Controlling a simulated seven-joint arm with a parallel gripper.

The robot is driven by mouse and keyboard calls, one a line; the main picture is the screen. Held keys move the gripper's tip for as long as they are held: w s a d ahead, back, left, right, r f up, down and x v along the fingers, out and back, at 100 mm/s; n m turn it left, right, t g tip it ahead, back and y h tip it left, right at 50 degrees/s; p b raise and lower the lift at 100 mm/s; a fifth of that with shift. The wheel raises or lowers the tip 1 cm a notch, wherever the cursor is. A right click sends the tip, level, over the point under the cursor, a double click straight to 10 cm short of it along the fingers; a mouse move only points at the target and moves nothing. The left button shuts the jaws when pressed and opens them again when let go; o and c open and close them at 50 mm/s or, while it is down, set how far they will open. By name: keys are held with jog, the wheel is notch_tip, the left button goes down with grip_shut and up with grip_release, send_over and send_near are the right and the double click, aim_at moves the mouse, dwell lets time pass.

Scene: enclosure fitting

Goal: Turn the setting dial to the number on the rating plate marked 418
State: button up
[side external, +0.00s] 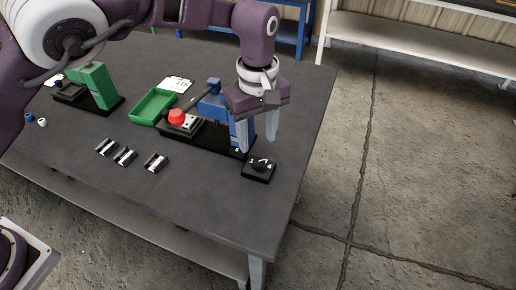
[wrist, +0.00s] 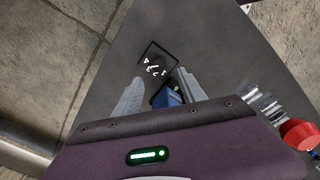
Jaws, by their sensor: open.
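The setting dial (side external: 259,167) is a black square block with white digits and a light pointer mark, near the table's right front corner. In the wrist view the dial (wrist: 157,61) lies just beyond the fingertips; its digits are too small to read surely. My gripper (side external: 259,143) points down above the dial, its fingers apart with nothing between them. In the wrist view my gripper (wrist: 157,80) also shows both grey fingers spread. White plates (side external: 179,85) with dark print lie behind the green tray; I cannot read a 418 on them.
A blue press-like fixture (side external: 213,107) with a red knob (side external: 177,117) stands close left of my gripper. A green tray (side external: 152,107), a green fixture (side external: 96,85) and several small metal parts (side external: 125,156) are farther left. The grey table (side external: 205,205) is clear in front.

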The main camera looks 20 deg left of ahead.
aim_at(258, 160)
jog(key=shift+f+n, duration=0.1)
jog(key=shift+n, duration=0.7)
notch_tip(258, 160, down, 7)
jog(key=shift+w+r, duration=0.1)
grip_shut()
